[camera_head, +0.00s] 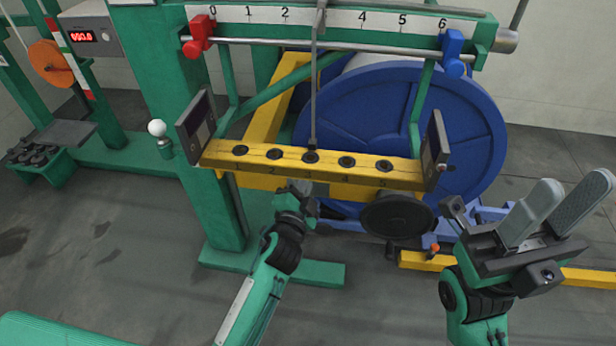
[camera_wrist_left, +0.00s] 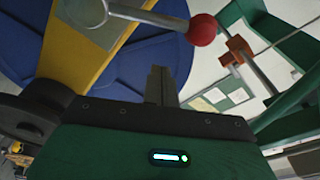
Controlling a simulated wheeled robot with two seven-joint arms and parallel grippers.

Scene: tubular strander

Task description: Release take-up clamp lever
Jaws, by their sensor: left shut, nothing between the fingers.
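A metal lever with a red ball knob (camera_wrist_left: 202,30) shows in the left wrist view. Its rod runs left to a round grey hub on a yellow arm. My left gripper (camera_wrist_left: 160,82) is shut and empty below the lever, with a visible gap between fingertips and knob. In the head view my left gripper (camera_head: 298,192) is below the yellow beam, partly dark against the machine; I cannot make out the red knob there. My right gripper (camera_head: 572,190) is open and empty at the right, its two grey fingers apart.
The yellow beam (camera_head: 222,158) with several holes hangs above my left gripper. Behind it is a large blue reel (camera_head: 470,130). A dark round disc (camera_head: 398,217) and an orange-topped knob (camera_head: 432,250) lie right of the left gripper. Grey floor (camera_head: 100,250) is open at left.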

